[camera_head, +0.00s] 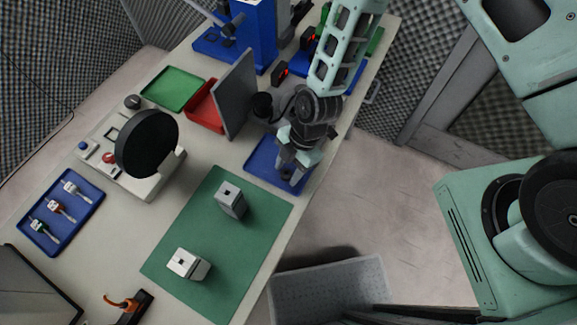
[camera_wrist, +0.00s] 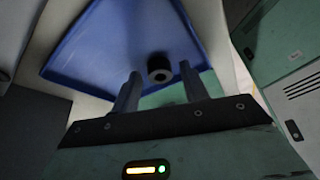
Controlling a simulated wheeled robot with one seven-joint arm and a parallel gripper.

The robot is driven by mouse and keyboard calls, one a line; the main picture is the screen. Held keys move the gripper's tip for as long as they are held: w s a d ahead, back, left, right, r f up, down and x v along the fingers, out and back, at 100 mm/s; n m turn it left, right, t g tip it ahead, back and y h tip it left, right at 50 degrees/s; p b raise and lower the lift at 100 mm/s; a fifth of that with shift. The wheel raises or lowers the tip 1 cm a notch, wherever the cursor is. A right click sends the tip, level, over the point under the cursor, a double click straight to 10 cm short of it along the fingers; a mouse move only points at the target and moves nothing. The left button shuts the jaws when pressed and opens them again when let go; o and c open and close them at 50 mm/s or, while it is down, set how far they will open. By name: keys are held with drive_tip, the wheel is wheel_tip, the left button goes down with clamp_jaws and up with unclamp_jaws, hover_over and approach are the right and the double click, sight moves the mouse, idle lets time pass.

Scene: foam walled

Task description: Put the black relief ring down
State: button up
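The black relief ring (camera_wrist: 159,68) is a short dark cylinder with a hole in its end. In the wrist view it is at the blue tray (camera_wrist: 110,45), between and a little beyond my fingertips. My gripper (camera_wrist: 159,75) is open, with a gap on both sides of the ring. In the head view my gripper (camera_head: 287,178) points down over the blue tray (camera_head: 256,171) at the table's right edge. The ring is hidden there behind my gripper.
A green mat (camera_head: 185,240) with two grey blocks (camera_head: 231,199) lies in front of the tray. A grey upright panel (camera_head: 237,93) and red tray (camera_head: 203,108) stand behind. A round black disc (camera_head: 147,143) and a blue tray of small parts (camera_head: 62,248) are left.

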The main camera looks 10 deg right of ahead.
drive_tip(key=shift+r, duration=0.1)
drive_tip(key=b+v, duration=0.4)
drive_tip(key=v, duration=0.8)
drive_tip(key=s+d+r+m+t+h, duration=0.1)
drive_tip(key=s+d+r+m, duration=0.1)
drive_tip(key=s+r+m, duration=0.4)
drive_tip(key=s+d+r+m+t+h, duration=0.1)
drive_tip(key=s+d+r+m+h, duration=0.1)
drive_tip(key=s+r+m, duration=0.5)
wheel_tip(320, 180, up, 6)
drive_tip(key=m, duration=0.3)
drive_tip(key=shift+r, duration=0.15)
